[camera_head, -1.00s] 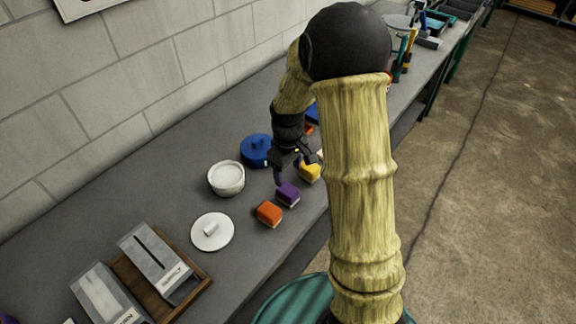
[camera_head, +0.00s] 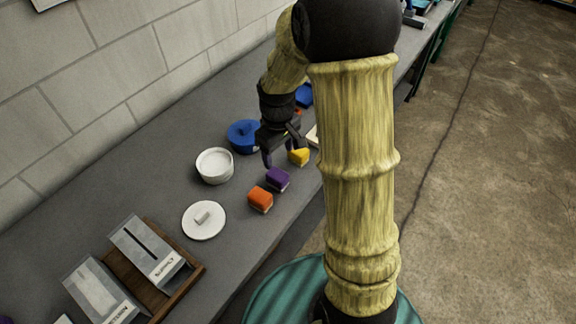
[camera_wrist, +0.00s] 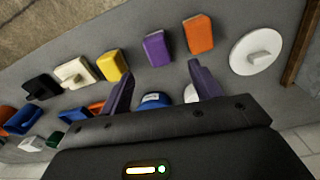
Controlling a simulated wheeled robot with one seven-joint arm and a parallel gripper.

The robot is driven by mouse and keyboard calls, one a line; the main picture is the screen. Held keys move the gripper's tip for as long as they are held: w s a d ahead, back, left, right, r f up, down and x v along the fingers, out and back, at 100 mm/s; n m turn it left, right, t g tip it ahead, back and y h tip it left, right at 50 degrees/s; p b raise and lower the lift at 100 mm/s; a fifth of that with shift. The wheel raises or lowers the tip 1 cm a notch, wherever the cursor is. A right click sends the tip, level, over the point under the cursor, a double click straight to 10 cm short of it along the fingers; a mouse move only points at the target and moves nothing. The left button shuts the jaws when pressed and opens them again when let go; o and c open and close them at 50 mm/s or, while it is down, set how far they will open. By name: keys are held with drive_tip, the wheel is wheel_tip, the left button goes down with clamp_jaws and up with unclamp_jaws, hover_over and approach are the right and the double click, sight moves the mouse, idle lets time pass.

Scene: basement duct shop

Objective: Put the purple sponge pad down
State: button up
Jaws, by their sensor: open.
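The purple sponge pad (camera_head: 278,178) lies on the grey bench between an orange pad and a yellow pad. In the wrist view the purple pad (camera_wrist: 156,49) lies ahead of my fingers, apart from them. My gripper (camera_head: 283,156) is open and empty just above the bench, beside the purple and yellow pads. Its two fingers (camera_wrist: 160,82) are spread wide in the wrist view with nothing between them but part of a blue thing farther off.
The orange pad (camera_head: 260,199) and yellow pad (camera_head: 299,157) lie close by. A white bowl (camera_head: 215,166), white lid (camera_head: 204,220), blue lidded pot (camera_head: 243,136) and wooden tray with clear boxes (camera_head: 190,279) stand on the bench. Bare bench shows between bowl and wall.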

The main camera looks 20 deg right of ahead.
drive_tip(key=s+r+m+t, duration=0.1)
drive_tip(key=s+m, duration=0.2)
drive_tip(key=s, duration=0.3)
drive_tip(key=s+r+m+t, duration=0.1)
drive_tip(key=s+r+m, duration=0.1)
drive_tip(key=s, duration=0.4)
drive_tip(key=shift+r+m, duration=0.3)
drive_tip(key=shift+m, duration=0.2)
drive_tip(key=shift+s, duration=0.1)
